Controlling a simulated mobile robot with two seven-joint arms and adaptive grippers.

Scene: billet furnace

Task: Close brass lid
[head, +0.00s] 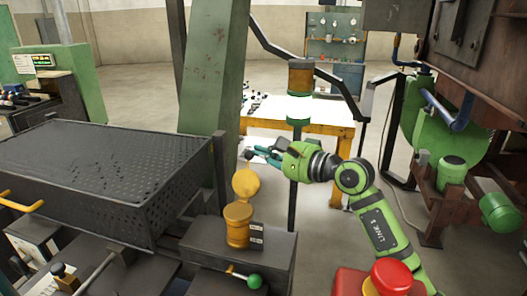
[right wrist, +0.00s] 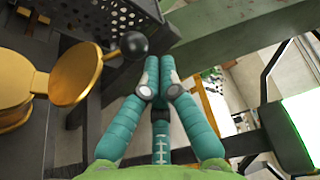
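The brass lid (head: 245,182) stands raised and open above its brass cup (head: 238,225) on a dark block, in the head view. A dark ball knob (head: 248,154) sits at the lid's upper edge. In the right wrist view the lid (right wrist: 75,75) and its black knob (right wrist: 134,45) are left of my fingers. My right gripper (head: 259,154) is just right of the knob, its teal fingertips (right wrist: 161,62) together with nothing seen between them. The fingers appear apart from the knob. My left gripper is not in view.
A dark perforated basket (head: 100,180) stands to the left. A green column (head: 212,70) rises behind the lid. A green-knobbed lever (head: 253,281) is in front of the cup, and a red button (head: 390,276) is at the lower right. A workbench (head: 330,128) stands farther back.

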